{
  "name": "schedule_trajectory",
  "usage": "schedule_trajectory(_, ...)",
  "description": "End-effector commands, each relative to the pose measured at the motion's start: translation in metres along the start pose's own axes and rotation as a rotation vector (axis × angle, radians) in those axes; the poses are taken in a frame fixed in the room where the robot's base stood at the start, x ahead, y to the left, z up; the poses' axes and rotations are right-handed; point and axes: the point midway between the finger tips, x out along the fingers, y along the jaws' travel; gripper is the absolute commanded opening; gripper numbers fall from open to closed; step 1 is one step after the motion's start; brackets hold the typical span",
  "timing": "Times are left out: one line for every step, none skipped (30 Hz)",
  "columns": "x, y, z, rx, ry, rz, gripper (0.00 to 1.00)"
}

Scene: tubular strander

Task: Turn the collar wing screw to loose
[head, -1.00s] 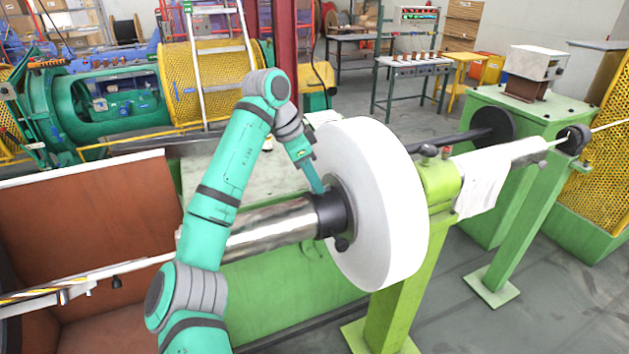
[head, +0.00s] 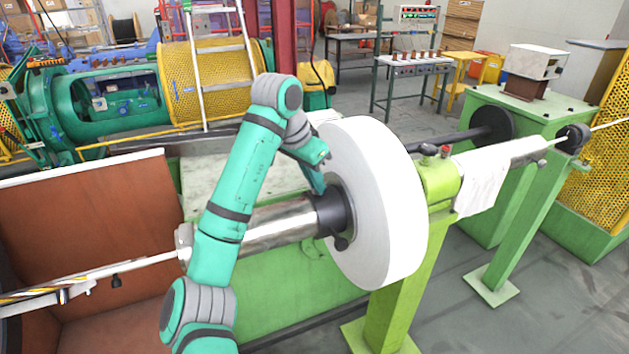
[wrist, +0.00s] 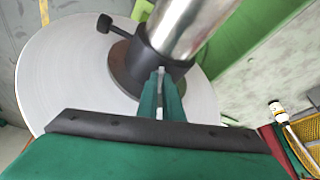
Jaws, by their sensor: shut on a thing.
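A black collar (head: 333,214) sits on the shiny metal shaft, against the white disc-shaped reel (head: 385,205). The collar also shows in the wrist view (wrist: 146,62). My gripper (head: 322,190) reaches down to the collar's top, and its two green fingers (wrist: 161,80) are close together there in the wrist view. They are shut on the collar wing screw, which they mostly hide; only a small pale bit shows between the tips. I cannot see how far the screw is turned. A black round knob on a stem (wrist: 104,23) juts from the collar's other side, apart from my fingers.
The metal shaft (head: 270,229) runs left from the collar, beneath my arm. A green stand (head: 437,182) with a red knob is right of the reel. A brown-walled trough (head: 85,220) lies at the left. Open floor is at the lower right.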

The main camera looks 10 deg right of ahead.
Motion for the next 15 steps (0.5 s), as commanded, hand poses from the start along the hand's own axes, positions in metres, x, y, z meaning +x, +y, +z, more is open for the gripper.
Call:
schedule_trajectory(-0.0020, 0.0007, -0.0018, -0.037, 0.007, -0.022, 0.00)
schedule_trajectory(-0.0020, 0.0011, -0.0018, -0.063, 0.007, -0.032, 0.00)
schedule_trajectory(-0.0022, 0.0016, -0.0019, -0.098, 0.007, -0.046, 0.00)
schedule_trajectory(-0.0024, 0.0019, -0.0020, -0.124, 0.008, -0.058, 0.00)
schedule_trajectory(-0.0024, 0.0023, -0.0021, -0.151, 0.008, -0.069, 0.00)
schedule_trajectory(-0.0024, 0.0028, -0.0022, -0.186, 0.008, -0.083, 0.00)
schedule_trajectory(-0.0024, 0.0032, -0.0023, -0.212, 0.008, -0.095, 0.00)
schedule_trajectory(-0.0025, 0.0035, -0.0024, -0.238, 0.008, -0.106, 0.00)
schedule_trajectory(-0.0025, 0.0038, -0.0025, -0.275, 0.008, -0.121, 0.00)
schedule_trajectory(-0.0026, 0.0042, -0.0027, -0.301, 0.008, -0.131, 0.00)
schedule_trajectory(-0.0026, 0.0046, -0.0028, -0.327, 0.008, -0.142, 0.00)
schedule_trajectory(-0.0024, 0.0055, -0.0036, -0.361, 0.008, -0.157, 0.00)
schedule_trajectory(-0.0025, 0.0059, -0.0040, -0.387, 0.009, -0.168, 0.00)
schedule_trajectory(-0.0025, 0.0063, -0.0044, -0.412, 0.009, -0.179, 0.00)
schedule_trajectory(-0.0024, 0.0068, -0.0047, -0.445, 0.009, -0.193, 0.00)
